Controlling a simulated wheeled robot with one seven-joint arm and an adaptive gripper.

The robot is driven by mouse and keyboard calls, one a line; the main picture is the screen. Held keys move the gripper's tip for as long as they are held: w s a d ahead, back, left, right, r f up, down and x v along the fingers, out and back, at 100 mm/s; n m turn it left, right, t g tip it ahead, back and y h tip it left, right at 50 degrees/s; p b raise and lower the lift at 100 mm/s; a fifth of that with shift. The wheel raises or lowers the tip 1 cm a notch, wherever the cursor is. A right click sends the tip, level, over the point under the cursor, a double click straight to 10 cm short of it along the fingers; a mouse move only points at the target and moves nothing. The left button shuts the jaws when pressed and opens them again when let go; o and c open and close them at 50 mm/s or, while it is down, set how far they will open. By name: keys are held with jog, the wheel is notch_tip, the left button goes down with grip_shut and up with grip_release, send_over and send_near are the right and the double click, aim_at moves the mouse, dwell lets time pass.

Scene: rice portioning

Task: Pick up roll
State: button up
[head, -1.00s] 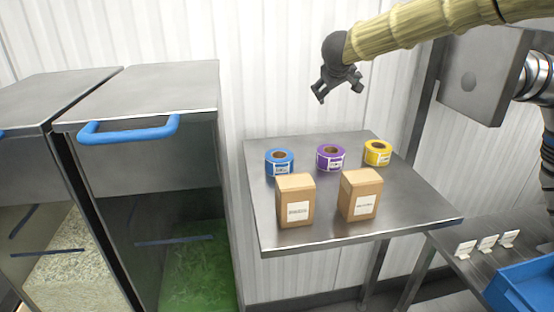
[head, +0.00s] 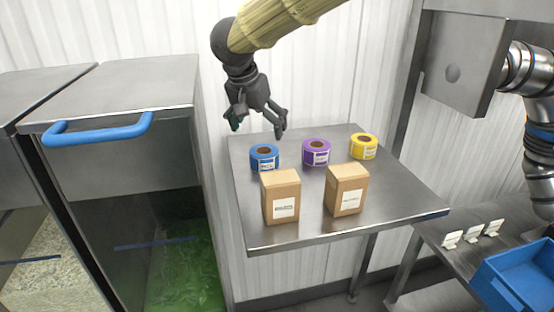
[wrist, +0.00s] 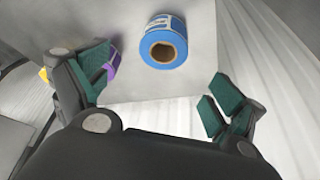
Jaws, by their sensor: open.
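Three label rolls stand in a row at the back of a steel table (head: 400,205). The blue roll (head: 264,157) is at the left, the purple roll (head: 316,152) in the middle and the yellow roll (head: 364,146) at the right. My gripper (head: 258,122) is open and empty above the table's back left, over the blue roll. In the wrist view, the blue roll (wrist: 165,47) lies ahead between the open fingers, apart from them. The purple roll (wrist: 110,68) is partly hidden behind the left finger.
Two cardboard boxes, one left (head: 281,197) and one right (head: 346,190), stand in front of the rolls. A steel bin with a blue handle (head: 98,130) is left of the table. A blue crate (head: 520,276) is at the lower right. The back wall is close behind.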

aim_at(263, 150)
jog(key=shift+f, duration=0.45)
jog(key=shift+p+x, duration=1)
jog(key=shift+x, duration=1.6)
jog(key=shift+a+p+x, duration=0.1)
jog(key=shift+p+x, duration=0.35)
jog(key=shift+x, duration=0.2)
jog(key=shift+a+p+x, duration=0.15)
jog(key=shift+p+x, duration=0.25)
jog(key=shift+x, duration=0.3)
jog(key=shift+p+x, duration=0.3)
jog(key=shift+x, duration=0.8)
jog(key=c, duration=1.2)
